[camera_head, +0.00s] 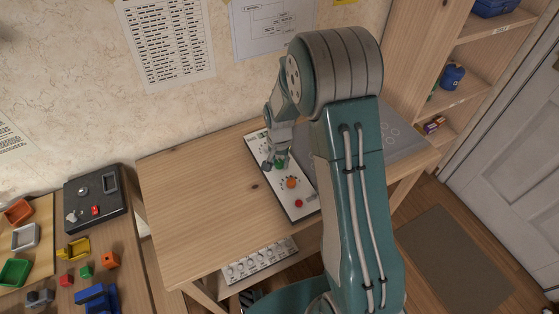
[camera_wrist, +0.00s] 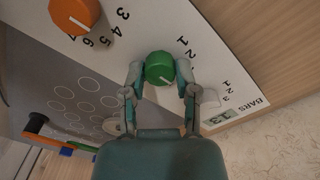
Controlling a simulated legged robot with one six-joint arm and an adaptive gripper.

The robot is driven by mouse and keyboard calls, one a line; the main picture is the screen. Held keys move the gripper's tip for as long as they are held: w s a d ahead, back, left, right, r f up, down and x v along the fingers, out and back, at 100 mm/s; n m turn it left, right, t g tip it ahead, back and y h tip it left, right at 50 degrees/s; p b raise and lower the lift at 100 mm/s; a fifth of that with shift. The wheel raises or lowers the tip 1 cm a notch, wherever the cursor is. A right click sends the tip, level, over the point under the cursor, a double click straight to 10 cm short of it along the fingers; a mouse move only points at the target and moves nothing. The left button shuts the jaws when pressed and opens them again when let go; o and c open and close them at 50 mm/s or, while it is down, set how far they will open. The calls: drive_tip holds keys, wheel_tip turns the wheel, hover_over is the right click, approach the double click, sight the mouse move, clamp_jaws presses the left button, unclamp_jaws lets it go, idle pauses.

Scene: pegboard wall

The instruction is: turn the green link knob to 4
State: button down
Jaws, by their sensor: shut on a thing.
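The green knob (camera_wrist: 160,66) sits on the white panel (camera_head: 264,150) on the wooden table. It also shows in the head view (camera_head: 279,164), just below my gripper (camera_head: 277,156). In the wrist view my gripper (camera_wrist: 160,72) has one finger on each side of the green knob and is shut on it. A pale pointer line on the knob's top slants towards the lower right of the picture. The digits 1 and 2 show at the knob's upper right; its other digits are hidden or out of view.
An orange knob (camera_wrist: 75,14) with its own digits is beside the green one. A red knob (camera_head: 298,203) is at the panel's near end. A small display (camera_wrist: 222,117) by the word BARS seems to read 13. A grey plate with circles (camera_head: 396,134) lies right of my arm.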

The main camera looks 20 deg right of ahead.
sight(279, 162)
drive_tip(key=shift+f, duration=0.1)
drive_tip(key=shift+c, duration=1.9)
unclamp_jaws()
drive_tip(key=shift+a, duration=0.1)
wheel_tip(279, 162, up, 12)
